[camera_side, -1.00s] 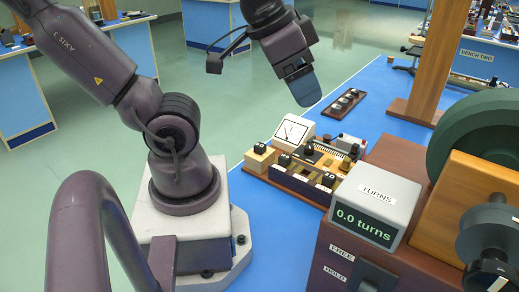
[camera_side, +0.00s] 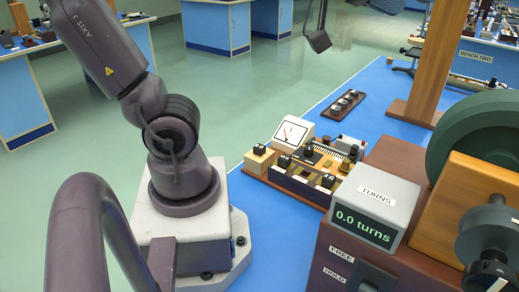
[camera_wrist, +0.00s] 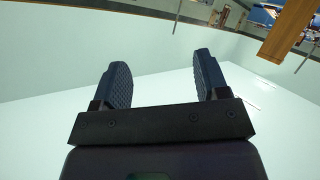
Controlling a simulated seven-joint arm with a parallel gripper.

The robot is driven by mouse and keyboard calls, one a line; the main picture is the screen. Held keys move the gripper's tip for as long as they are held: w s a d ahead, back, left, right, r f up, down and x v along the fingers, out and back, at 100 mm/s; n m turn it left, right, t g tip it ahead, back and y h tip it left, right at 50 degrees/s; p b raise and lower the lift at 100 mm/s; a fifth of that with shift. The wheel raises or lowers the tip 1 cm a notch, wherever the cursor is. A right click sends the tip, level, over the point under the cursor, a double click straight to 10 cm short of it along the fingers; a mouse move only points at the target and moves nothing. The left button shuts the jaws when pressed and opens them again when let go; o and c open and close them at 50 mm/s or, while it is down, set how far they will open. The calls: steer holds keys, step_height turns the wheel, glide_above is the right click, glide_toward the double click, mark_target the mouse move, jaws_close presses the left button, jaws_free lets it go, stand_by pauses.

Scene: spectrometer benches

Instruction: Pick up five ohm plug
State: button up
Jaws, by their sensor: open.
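My gripper (camera_wrist: 162,65) is open in the wrist view, with two dark ribbed fingers wide apart and nothing between them. It points out over pale floor, and no plug shows in that view. A dark strip holder (camera_side: 337,116) with several small round-topped pieces lies on the blue bench top. A wooden instrument box (camera_side: 311,190) with several black-topped plugs stands nearer. Labels on these pieces are too small to read, so I cannot tell which is the five ohm plug.
A white dial meter (camera_side: 292,131) stands at the back of the wooden box. A grey counter (camera_side: 378,207) reads "0.0 turns" on a brown cabinet. A wooden post (camera_side: 428,60) and a large green wheel (camera_side: 478,140) stand at the right. Blue bench top around the strip holder is clear.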

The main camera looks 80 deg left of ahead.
steer(key=w+a+r+n+t+y, duration=0.3)
steer(key=w+a+n+y, duration=0.1)
steer(key=a+n+y, duration=0.1)
steer(key=n+g+y, duration=0.9)
steer(key=n+g, duration=0.6)
steer(key=g, duration=0.7)
glide_above(260, 147)
steer(key=w+d, duration=0.4)
steer(key=d, duration=0.7)
step_height(260, 147, down, 39)
steer(key=x, duration=0.7)
steer(key=shift+d+f, duration=0.15)
steer(key=shift+f, duration=0.05)
steer(key=shift+w+x, duration=0.2)
steer(key=shift+x, duration=1.1)
steer(key=shift+w+x, duration=0.25)
steer(key=shift+x, duration=1.1)
steer(key=c, duration=1)
